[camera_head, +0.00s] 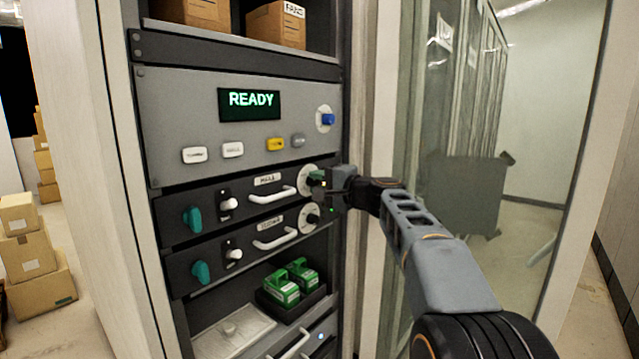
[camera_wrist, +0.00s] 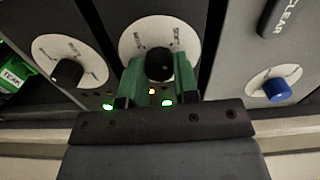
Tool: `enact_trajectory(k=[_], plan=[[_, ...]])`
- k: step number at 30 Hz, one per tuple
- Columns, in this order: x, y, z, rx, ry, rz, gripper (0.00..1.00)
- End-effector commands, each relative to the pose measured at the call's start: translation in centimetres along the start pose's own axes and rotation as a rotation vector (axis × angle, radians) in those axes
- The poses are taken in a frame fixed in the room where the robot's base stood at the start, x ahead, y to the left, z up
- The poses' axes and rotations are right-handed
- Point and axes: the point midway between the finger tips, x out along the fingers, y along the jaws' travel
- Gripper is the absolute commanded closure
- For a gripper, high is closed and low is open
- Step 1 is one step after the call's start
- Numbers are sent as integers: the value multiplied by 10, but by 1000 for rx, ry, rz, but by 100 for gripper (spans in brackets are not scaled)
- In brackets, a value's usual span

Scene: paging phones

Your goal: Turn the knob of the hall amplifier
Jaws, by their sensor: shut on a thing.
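The upper amplifier (camera_head: 235,205) is a black rack unit whose white label looks like HALL, though the print is small. Its black knob on a white round dial (camera_wrist: 160,64) is in the middle of the wrist view. My gripper (camera_wrist: 160,75) has its green fingers on both sides of this knob and is shut on it. In the head view my gripper (camera_head: 320,180) covers most of the knob. The dial marks are too blurred to read.
The lower amplifier's knob (camera_wrist: 68,73) is close on one side, and a blue knob (camera_wrist: 277,89) on the other. Handles (camera_head: 275,237) stick out. A glass door (camera_head: 450,150) stands right of the rack. Green packs (camera_head: 282,287) lie on a lower shelf.

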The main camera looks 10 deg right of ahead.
Motion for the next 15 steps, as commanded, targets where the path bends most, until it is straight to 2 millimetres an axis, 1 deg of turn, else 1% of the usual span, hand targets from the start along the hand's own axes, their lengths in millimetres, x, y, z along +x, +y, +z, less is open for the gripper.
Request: enact_trajectory(k=[6,15], plan=[[0,-1,0,47,2,-2,95],[0,-1,0,58,3,-2,95]])
